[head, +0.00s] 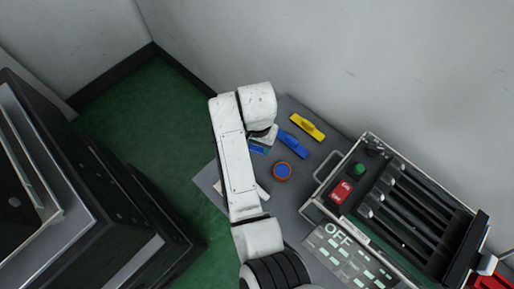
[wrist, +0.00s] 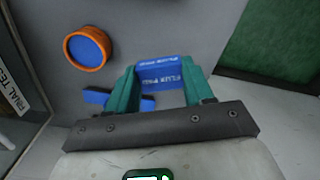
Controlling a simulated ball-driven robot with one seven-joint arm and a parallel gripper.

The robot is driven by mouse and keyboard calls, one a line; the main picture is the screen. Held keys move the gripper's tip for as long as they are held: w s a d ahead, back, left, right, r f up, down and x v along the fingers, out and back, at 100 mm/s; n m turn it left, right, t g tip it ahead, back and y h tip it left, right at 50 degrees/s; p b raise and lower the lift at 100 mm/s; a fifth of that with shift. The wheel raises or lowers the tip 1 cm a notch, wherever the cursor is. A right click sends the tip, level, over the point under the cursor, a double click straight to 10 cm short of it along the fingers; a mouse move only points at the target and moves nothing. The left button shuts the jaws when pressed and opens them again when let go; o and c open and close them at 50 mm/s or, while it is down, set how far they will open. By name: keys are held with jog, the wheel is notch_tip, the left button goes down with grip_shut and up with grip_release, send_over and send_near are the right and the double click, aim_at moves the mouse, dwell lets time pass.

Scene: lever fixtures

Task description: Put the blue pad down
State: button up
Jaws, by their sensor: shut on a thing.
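The blue pad (wrist: 160,74) has pale lettering on it and sits between the two teal fingers of my gripper (wrist: 160,83) in the wrist view. My gripper is shut on it. In the head view, a small piece of the pad (head: 257,150) shows beside my arm, above the grey table (head: 315,162). My arm hides much of the gripper there. I cannot tell whether the pad touches the table.
An orange-rimmed round dish (head: 283,171) with a blue inside, a blue piece (head: 293,144) and a yellow piece (head: 306,127) lie nearby. At right stands a metal-framed fixture (head: 372,140) with a green button (head: 358,169), a red block and an OFF panel (head: 338,234).

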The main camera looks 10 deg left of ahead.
aim_at(257, 149)
jog(key=shift+w+a+f, duration=0.1)
jog(key=shift+w+f, duration=0.2)
jog(key=shift+f+b, duration=0.45)
jog(key=shift+f, duration=1.1)
jog(key=shift+f, duration=0.1)
jog(key=o, duration=1)
notch_tip(257, 149, up, 12)
jog(key=shift+r+p, duration=0.15)
jog(key=shift+p, duration=1.1)
